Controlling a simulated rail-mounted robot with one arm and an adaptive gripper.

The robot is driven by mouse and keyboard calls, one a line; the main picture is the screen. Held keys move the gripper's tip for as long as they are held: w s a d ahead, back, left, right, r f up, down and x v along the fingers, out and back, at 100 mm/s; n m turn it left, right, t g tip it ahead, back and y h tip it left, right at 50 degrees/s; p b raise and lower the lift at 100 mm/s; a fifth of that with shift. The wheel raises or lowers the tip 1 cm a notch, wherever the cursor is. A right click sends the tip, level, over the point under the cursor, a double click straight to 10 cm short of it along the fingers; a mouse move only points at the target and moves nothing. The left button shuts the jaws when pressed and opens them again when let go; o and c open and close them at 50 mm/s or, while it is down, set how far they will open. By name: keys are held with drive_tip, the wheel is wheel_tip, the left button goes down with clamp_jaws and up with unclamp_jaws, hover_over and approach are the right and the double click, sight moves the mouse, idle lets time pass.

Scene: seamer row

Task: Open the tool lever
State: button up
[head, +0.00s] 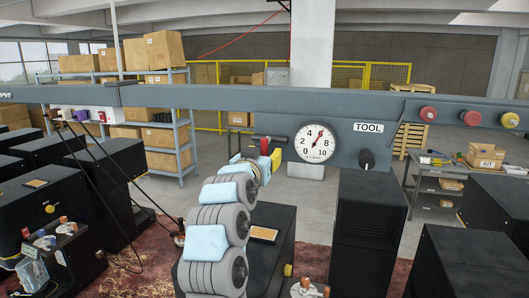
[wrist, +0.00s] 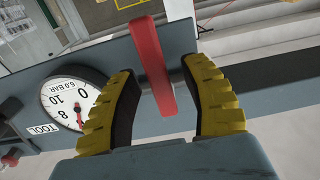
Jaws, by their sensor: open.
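The tool lever is a red bar (wrist: 153,66) on the grey beam beside the TOOL gauge. In the head view the red lever (head: 265,146) shows small at the gripper's end, left of the gauge. My gripper (wrist: 158,72) has two yellow ribbed fingers with dark inner pads. They stand apart on either side of the red bar, with a visible gap on each side. In the head view my gripper (head: 272,157) is partly hidden by my own arm. The lever's mount is mostly hidden behind the bar and a finger.
The pressure gauge (head: 314,142), the TOOL label (head: 368,127) and a black knob (head: 367,159) sit right of the lever on the beam (head: 220,97). Red buttons (head: 428,113) are farther right. Black machine housings (head: 368,225) stand below. A workbench (head: 437,180) is at right.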

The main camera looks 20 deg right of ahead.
drive_tip(key=shift+w, duration=0.1)
clamp_jaws()
